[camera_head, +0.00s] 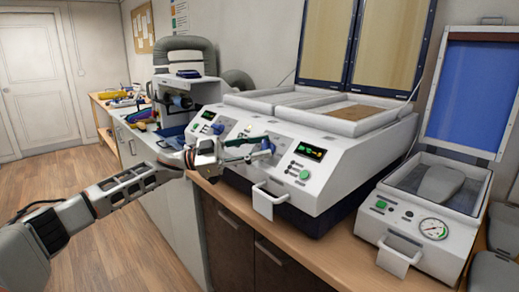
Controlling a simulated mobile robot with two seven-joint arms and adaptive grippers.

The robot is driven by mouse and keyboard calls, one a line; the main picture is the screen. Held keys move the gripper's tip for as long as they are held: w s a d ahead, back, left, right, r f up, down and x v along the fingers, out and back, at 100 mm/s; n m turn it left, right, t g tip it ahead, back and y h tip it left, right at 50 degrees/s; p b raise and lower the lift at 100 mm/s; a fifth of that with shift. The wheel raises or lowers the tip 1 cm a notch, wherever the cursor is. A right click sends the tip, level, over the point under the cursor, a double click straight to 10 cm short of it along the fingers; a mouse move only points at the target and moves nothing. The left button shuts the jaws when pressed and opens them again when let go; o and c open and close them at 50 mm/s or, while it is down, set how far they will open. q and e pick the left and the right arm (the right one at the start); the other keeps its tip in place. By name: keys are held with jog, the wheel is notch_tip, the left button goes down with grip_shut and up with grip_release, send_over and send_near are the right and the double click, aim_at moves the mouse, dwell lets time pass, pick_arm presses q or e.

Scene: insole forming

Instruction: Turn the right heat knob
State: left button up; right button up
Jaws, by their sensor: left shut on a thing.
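The white heating machine (345,175) stands on the wooden counter with two display panels on its front. The right heat knob (268,144) is small and blue, left of the right display (309,151). Another blue knob (218,128) sits by the left display (208,115). My left gripper (260,150) reaches in from the left, its dark green fingers shut on the right heat knob and partly covering it. How far the knob is turned cannot be told. My right gripper is not in view.
A white handle (269,199) sticks out below the right panel. At right stands a smaller press with a gauge (433,229) and an open blue lid (476,92). Another machine (185,87) and a cluttered bench are at the back left. The floor at left is clear.

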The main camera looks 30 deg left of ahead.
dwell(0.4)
pick_arm(q)
jog(key=o, duration=1.1)
jog(key=shift+o, duration=0.2)
jog(key=v, duration=1.2)
